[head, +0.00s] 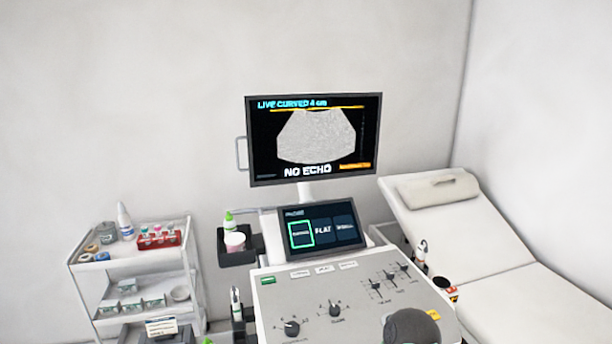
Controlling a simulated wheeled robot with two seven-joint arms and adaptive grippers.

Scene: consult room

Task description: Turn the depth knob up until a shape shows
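The console panel (300,287) carries two black knobs, a left one (291,328) and a right one (335,309). Both have scale marks around them. Their labels are too small to read surely, so I cannot tell which is the depth knob. The monitor (314,139) above reads "LIVE CURVED 4 cm" and "NO ECHO". Its fan-shaped picture is plain grey speckle with no shape in it. The touch screen (321,230) below shows several tiles, the left one outlined in green. Neither gripper is in view.
Several sliders (390,280) sit right of the knobs. A dark grey rounded object (410,326) covers the panel's front right. A cart (135,268) with bottles and a red rack (158,238) stands left. An examination couch (480,240) stands right.

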